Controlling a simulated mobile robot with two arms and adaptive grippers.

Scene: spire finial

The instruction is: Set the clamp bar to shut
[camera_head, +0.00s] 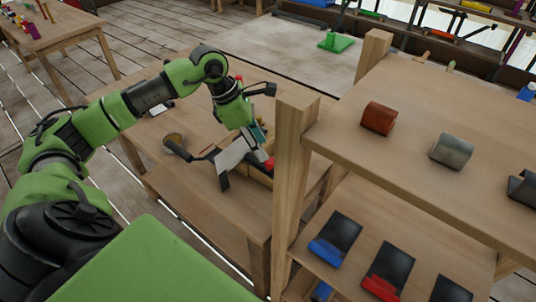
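My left arm reaches in from the left over the wooden workbench (214,207). My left gripper (225,160) is low over the bench top, beside a pale flat plate-like part (238,151) and a wooden block-like fixture (258,176). A small red piece (269,164) shows at the fixture's right side. I cannot pick out the clamp bar for certain, or whether the gripper touches it. The fingers overlap dark parts there, so their opening is unclear. A wooden post hides some of the fixture's right side. My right gripper is not in view.
A wooden shelf unit (440,195) with a thick post (294,170) stands close on the right. It holds a brown curved piece (377,119), a grey one (451,152) and dark plates with blue and red ends.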

